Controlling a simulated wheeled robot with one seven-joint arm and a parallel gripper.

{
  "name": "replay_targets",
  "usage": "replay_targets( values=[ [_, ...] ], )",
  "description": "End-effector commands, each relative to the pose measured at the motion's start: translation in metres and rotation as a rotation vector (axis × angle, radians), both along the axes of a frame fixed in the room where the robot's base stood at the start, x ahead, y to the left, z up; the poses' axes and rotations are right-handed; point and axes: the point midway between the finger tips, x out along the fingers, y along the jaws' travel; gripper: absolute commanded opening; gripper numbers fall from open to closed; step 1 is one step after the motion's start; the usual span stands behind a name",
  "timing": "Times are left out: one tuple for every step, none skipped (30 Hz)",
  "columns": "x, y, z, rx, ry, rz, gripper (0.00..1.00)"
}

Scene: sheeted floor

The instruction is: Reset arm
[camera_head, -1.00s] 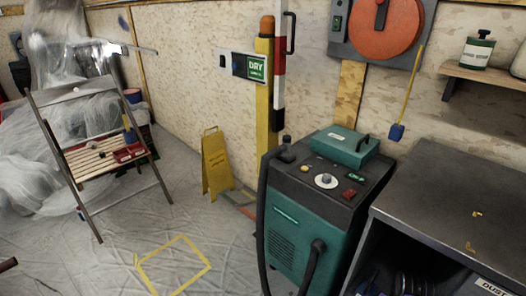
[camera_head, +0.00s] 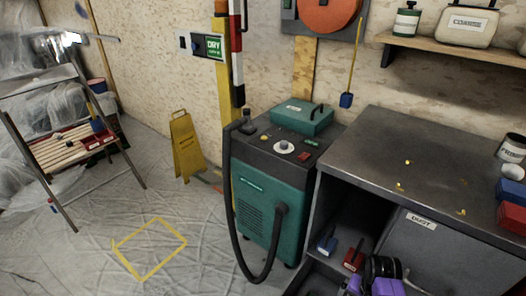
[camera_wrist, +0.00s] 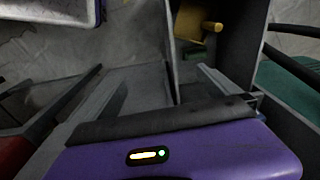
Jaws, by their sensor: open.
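In the wrist view my gripper (camera_wrist: 150,72) is open, with its two grey fingers apart. Nothing shows held between them. The purple housing with a small lit panel fills the bottom of that view. In the head view, purple parts that look like my arm or gripper (camera_head: 387,287) show at the bottom edge, in front of the open cabinet (camera_head: 312,215). Most of my arm is out of that view.
A teal machine (camera_head: 268,205) with a black hose stands left of the metal-topped cabinet. Blue and red tools (camera_head: 353,258) lie inside the cabinet. Sheeted floor around the square is clear.

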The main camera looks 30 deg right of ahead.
Motion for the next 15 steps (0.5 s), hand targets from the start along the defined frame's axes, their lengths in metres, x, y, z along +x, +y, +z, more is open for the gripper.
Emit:
replay_targets(
  values=[
    [-0.002,0.006,-0.008,-0.009,-0.007,0.016,1.00],
    [-0.002,0.008,-0.011,-0.017,-0.013,0.026,1.00],
    [-0.003,0.012,-0.015,-0.028,-0.022,0.040,1.00],
    [-0.003,0.015,-0.018,-0.037,-0.029,0.051,1.00],
    [-0.004,0.018,-0.022,-0.046,-0.036,0.064,1.00],
    [-0.005,0.023,-0.027,-0.059,-0.047,0.080,1.00],
    [-0.006,0.026,-0.030,-0.070,-0.057,0.093,1.00],
    [-0.007,0.030,-0.034,-0.080,-0.066,0.108,1.00],
    [-0.008,0.036,-0.038,-0.097,-0.080,0.129,1.00],
    [-0.010,0.040,-0.043,-0.109,-0.092,0.146,1.00],
    [-0.011,0.045,-0.046,-0.122,-0.103,0.164,1.00],
    [-0.013,0.052,-0.051,-0.140,-0.121,0.190,1.00],
    [-0.015,0.058,-0.055,-0.158,-0.137,0.212,1.00],
    [-0.017,0.065,-0.060,-0.174,-0.154,0.237,1.00],
    [-0.021,0.074,-0.065,-0.198,-0.180,0.272,1.00]
  ],
)
